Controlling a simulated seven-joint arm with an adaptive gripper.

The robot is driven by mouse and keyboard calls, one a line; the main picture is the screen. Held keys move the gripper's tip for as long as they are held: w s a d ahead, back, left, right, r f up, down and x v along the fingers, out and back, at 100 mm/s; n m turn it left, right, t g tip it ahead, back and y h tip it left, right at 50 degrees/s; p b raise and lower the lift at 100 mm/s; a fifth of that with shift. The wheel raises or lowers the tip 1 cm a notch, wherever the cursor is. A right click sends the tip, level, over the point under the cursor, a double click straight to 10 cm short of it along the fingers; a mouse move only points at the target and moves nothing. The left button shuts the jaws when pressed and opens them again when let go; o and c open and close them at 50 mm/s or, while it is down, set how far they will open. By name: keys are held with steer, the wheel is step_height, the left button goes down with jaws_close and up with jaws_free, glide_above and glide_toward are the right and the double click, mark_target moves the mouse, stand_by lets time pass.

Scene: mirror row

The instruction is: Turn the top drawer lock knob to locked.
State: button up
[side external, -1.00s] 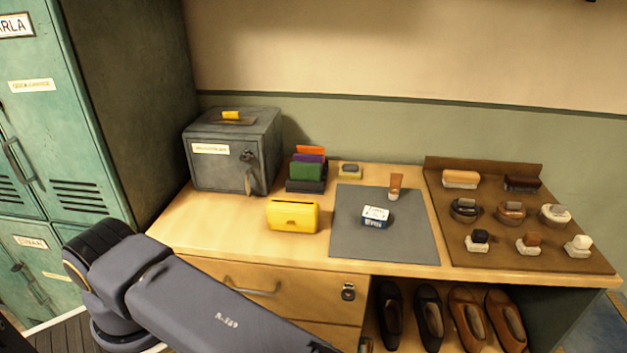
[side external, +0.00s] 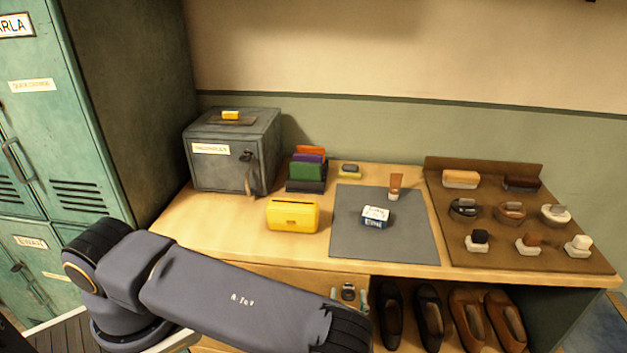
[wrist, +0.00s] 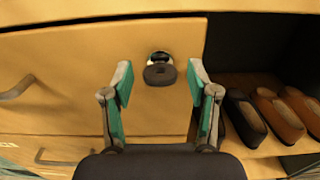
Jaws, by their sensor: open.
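The lock knob (wrist: 160,74) is a small dark piece on a round metal lock at the upper right of the top drawer front (wrist: 75,75). In the side external view the lock knob (side external: 348,293) shows just under the tabletop edge. My gripper (wrist: 161,78) is open, with green-padded fingers on the left and right of the knob and a gap on both sides. In the side external view my gripper (side external: 349,296) shows its fingertips beside the lock. Most of the drawer front is hidden there by my arm. The drawer looks closed.
Dark and brown shoes (side external: 470,315) stand in the open cubby right of the drawer. The drawer handle (wrist: 16,88) is to the left. On the bench above are a yellow box (side external: 292,216), a grey mat (side external: 400,245) and a metal cabinet (side external: 225,165).

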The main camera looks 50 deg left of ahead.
jaws_close()
stand_by(0.3)
steer(key=n, duration=0.4)
steer(key=shift+n, duration=0.4)
steer(key=n, duration=0.9)
steer(key=shift+n, duration=1.9)
